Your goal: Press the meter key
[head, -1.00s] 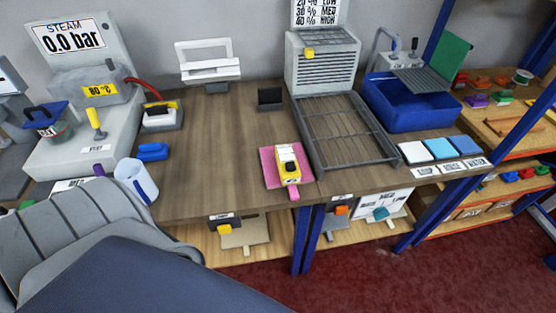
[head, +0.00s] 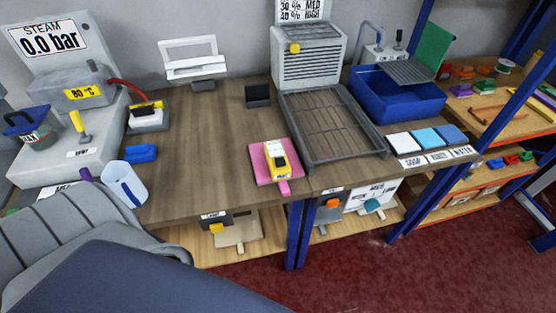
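The meter (head: 279,170) is a small yellow handheld block with a dark patch on its top face. It lies on a pink pad (head: 259,174) near the front edge of the wooden bench, left of the wire rack. The key cannot be made out clearly at this size, and any reading on the meter is too small to read. Neither of my grippers shows in the head view, and nothing touches the meter.
A wire rack (head: 330,130) lies before a grey louvred unit (head: 308,62). A blue tub (head: 392,98) stands right, a steam unit (head: 78,125) reading 0.0 bar left. The bench middle (head: 205,135) is clear.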

